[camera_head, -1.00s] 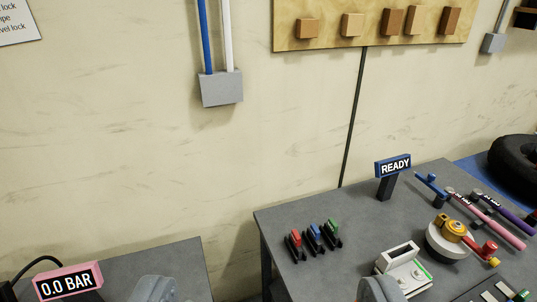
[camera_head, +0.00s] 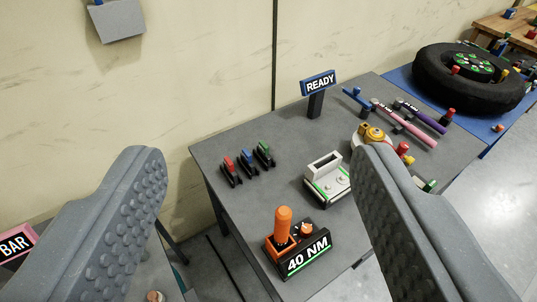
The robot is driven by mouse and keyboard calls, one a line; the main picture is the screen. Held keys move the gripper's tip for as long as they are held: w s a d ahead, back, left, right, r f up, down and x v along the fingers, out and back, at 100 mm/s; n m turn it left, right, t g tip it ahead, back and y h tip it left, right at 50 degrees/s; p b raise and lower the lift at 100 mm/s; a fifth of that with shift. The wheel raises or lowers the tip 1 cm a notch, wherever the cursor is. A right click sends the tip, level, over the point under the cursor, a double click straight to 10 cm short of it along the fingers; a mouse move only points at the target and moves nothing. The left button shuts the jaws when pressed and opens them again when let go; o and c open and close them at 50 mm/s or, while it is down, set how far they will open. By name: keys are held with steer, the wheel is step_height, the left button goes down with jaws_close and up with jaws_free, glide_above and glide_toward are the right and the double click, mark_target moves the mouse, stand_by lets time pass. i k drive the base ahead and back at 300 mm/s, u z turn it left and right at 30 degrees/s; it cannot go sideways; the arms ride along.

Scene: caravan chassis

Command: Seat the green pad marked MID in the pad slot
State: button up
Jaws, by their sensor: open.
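Three small pads stand in black holders in a row on the grey table (camera_head: 225,150). They are a red pad (camera_head: 229,164), a blue pad (camera_head: 247,159) and a green pad (camera_head: 264,149) at the right end. Any MID marking is too small to read. A white block (camera_head: 341,188) with a dark rectangular slot (camera_head: 325,163) in its top stands right of the pads; the slot looks empty. My gripper (camera_head: 258,185) is open, its two ridged grey fingers wide apart at left and right, and nothing is between them at close range. The right finger hides part of the table.
A "40 NM" unit (camera_head: 299,243) with an orange handle stands at the table's front. A READY sign (camera_head: 318,88), a blue tool (camera_head: 356,100), pink (camera_head: 404,124) and purple (camera_head: 425,117) bars, and a tyre (camera_head: 468,78) lie farther back. Bare tabletop surrounds the pads.

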mark_target(327, 169)
steer(key=z, duration=2.25)
steer(key=i, duration=1.7)
